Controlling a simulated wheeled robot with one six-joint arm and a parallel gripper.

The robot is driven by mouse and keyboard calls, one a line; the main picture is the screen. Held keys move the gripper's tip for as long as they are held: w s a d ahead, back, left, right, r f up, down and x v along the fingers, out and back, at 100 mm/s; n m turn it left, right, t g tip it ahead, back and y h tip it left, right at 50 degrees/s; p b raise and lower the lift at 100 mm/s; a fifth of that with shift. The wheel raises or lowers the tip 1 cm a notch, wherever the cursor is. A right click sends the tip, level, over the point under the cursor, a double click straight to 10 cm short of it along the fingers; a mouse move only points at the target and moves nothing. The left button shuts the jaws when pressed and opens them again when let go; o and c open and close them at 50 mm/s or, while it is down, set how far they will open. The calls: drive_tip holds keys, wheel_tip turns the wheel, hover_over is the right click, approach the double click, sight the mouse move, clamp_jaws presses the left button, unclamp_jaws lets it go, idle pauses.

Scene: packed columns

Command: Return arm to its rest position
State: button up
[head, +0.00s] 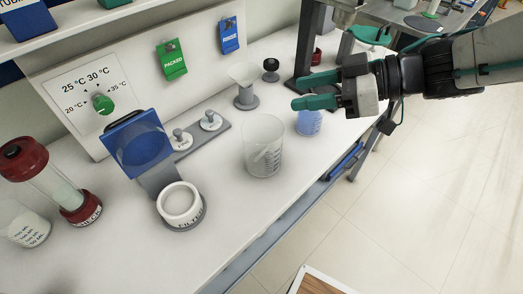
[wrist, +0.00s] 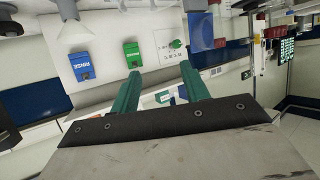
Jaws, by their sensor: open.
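My gripper (head: 318,92) is in the upper right of the head view, with its two green fingers apart and nothing between them. It is above the front part of the white bench (head: 225,165), with my arm coming in from the right. In the wrist view my gripper (wrist: 160,88) shows both green fingers spread, with empty space between the tips.
A clear beaker (head: 264,146) and a beaker with blue liquid (head: 309,122) stand below my gripper. A white ring (head: 180,203), a blue tilted panel (head: 138,143) and a red-capped column (head: 51,182) stand leftward. The floor (head: 440,190) at right is clear.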

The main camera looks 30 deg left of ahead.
drive_tip(key=v, duration=0.3)
idle(0.4)
